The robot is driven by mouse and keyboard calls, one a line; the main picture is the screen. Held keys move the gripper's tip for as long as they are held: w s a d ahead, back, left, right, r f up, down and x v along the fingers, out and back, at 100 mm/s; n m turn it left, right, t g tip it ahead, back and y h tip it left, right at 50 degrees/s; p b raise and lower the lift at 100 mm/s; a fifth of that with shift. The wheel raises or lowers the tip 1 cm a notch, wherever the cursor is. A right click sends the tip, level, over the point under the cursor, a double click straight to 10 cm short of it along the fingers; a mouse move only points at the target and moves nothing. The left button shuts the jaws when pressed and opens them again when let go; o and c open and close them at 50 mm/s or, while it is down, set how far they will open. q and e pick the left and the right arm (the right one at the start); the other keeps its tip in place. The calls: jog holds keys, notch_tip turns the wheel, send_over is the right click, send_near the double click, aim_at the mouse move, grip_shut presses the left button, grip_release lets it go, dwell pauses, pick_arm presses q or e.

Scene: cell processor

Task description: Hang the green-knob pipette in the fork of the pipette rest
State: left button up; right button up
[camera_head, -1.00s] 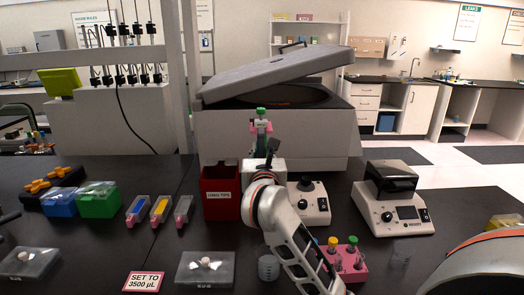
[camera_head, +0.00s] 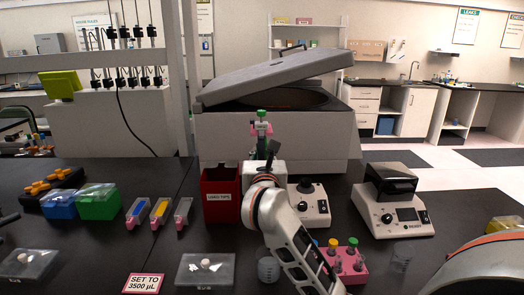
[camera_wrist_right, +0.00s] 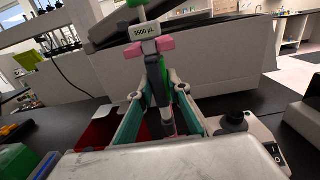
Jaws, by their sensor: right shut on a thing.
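The green-knob pipette (camera_head: 262,129) stands about upright in front of the grey-lidded machine. It has a green knob, pink side pieces and a small label. In the right wrist view the pipette (camera_wrist_right: 150,46) shows a display reading 3500 µL. My right gripper (camera_wrist_right: 160,118) is shut on the pipette's dark lower body, with a teal finger on each side. In the head view my right gripper (camera_head: 265,166) is partly hidden by its own wrist. The pipette's lower end is hidden. I cannot make out the pipette rest or its fork. My left gripper is not in view.
A red tips box (camera_head: 220,195) is close left of my right gripper. A white device with a black knob (camera_head: 312,204) is close right. A pink tube rack (camera_head: 346,264) and a clear cup (camera_head: 268,269) are near my right arm. The large machine (camera_head: 225,140) stands behind.

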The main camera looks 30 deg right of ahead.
jog(key=shift+w+f, duration=0.1)
jog(key=shift+f, duration=0.65)
jog(key=shift+a, duration=0.1)
jog(key=shift+p, duration=0.35)
jog(key=shift+r, duration=0.25)
jog(key=shift+s+r, duration=0.2)
jog(key=shift+f, duration=0.1)
jog(key=shift+w+d, duration=0.25)
jog(key=shift+w, duration=0.05)
jog(key=shift+a+f, duration=0.1)
jog(key=shift+f, duration=0.2)
dwell(1.1)
